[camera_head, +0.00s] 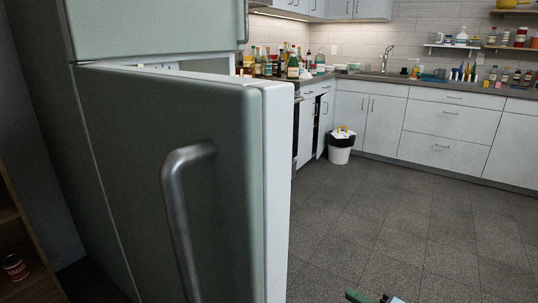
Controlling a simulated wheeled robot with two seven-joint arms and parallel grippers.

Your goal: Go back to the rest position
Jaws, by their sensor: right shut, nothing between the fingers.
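My right gripper (370,297) shows only in part at the bottom edge of the head view, right of the fridge. It is shut and empty, over the floor and apart from the fridge door. My left gripper is not in view.
The pale green fridge's lower door (150,170) stands ajar close in front of me, with a metal handle (185,200). A white bin (341,146) stands by the far cabinets (445,125). Bottles (293,66) crowd the counter. A can (15,267) sits on a shelf at lower left. The tiled floor (400,220) is clear.

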